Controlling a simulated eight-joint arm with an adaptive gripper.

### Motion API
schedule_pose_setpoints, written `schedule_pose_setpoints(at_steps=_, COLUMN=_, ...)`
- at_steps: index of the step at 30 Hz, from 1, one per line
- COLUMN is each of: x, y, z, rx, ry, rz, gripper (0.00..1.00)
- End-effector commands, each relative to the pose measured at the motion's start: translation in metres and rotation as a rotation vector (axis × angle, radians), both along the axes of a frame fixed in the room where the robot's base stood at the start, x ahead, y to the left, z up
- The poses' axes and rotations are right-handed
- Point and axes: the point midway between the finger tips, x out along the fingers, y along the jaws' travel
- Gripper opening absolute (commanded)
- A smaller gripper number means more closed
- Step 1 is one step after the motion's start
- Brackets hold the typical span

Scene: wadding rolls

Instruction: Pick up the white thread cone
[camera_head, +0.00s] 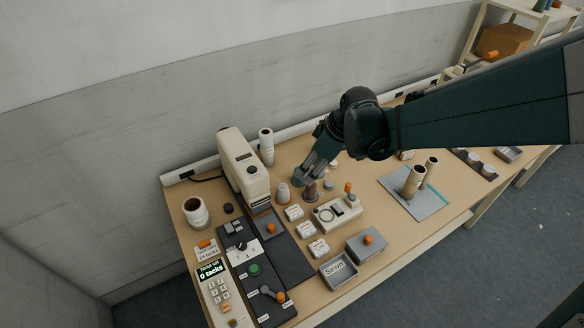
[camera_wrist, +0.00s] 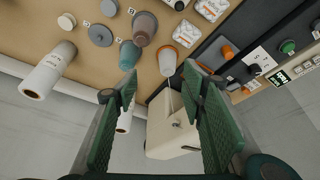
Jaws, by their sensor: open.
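The white thread cone (camera_head: 283,193) stands upright on the table just right of the cream machine. In the wrist view the pale cone (camera_wrist: 168,60), with an orange-toned rim, shows just beyond my fingertips, nearer the right finger. My gripper (camera_head: 311,172) is open over the table, to the right of the cone and apart from it. In the wrist view the open gripper (camera_wrist: 160,78) has nothing between its fingers. A teal cone (camera_wrist: 130,55) and a mauve-brown cone (camera_wrist: 145,28) stand close by on the left; the teal one is near the left fingertip.
The cream machine (camera_head: 243,165) stands left of the cone, with a white roll (camera_head: 266,146) behind. Small labelled boxes (camera_head: 294,213) and a control box (camera_head: 337,213) lie in front. A grey mat (camera_head: 428,206) with rolls is at right.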

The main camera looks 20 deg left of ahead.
Motion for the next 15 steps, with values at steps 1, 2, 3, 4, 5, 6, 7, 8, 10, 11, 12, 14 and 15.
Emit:
schedule_pose_setpoints(at_steps=1, x=0.002, y=0.011, z=-0.008, rx=0.001, ry=0.002, rz=0.030, gripper=0.41)
schedule_pose_setpoints(at_steps=2, x=0.003, y=0.016, z=-0.012, rx=0.001, ry=0.004, rz=0.050, gripper=0.41)
schedule_pose_setpoints(at_steps=3, x=0.004, y=0.023, z=-0.018, rx=0.002, ry=0.006, rz=0.074, gripper=0.41)
schedule_pose_setpoints(at_steps=4, x=0.004, y=0.027, z=-0.022, rx=0.003, ry=0.007, rz=0.091, gripper=0.41)
schedule_pose_setpoints(at_steps=5, x=0.004, y=0.033, z=-0.027, rx=0.005, ry=0.008, rz=0.108, gripper=0.41)
schedule_pose_setpoints(at_steps=6, x=0.004, y=0.039, z=-0.032, rx=0.006, ry=0.009, rz=0.131, gripper=0.41)
schedule_pose_setpoints(at_steps=7, x=0.005, y=0.043, z=-0.035, rx=0.007, ry=0.010, rz=0.147, gripper=0.41)
schedule_pose_setpoints(at_steps=8, x=0.005, y=0.047, z=-0.039, rx=0.008, ry=0.011, rz=0.160, gripper=0.41)
schedule_pose_setpoints(at_steps=10, x=0.004, y=0.055, z=-0.046, rx=0.009, ry=0.013, rz=0.190, gripper=0.41)
schedule_pose_setpoints(at_steps=11, x=0.005, y=0.058, z=-0.049, rx=0.010, ry=0.014, rz=0.200, gripper=0.41)
schedule_pose_setpoints(at_steps=12, x=0.005, y=0.061, z=-0.052, rx=0.011, ry=0.014, rz=0.212, gripper=0.41)
schedule_pose_setpoints(at_steps=14, x=0.004, y=0.065, z=-0.055, rx=0.012, ry=0.014, rz=0.227, gripper=0.41)
schedule_pose_setpoints(at_steps=15, x=0.004, y=0.066, z=-0.056, rx=0.013, ry=0.015, rz=0.233, gripper=0.41)
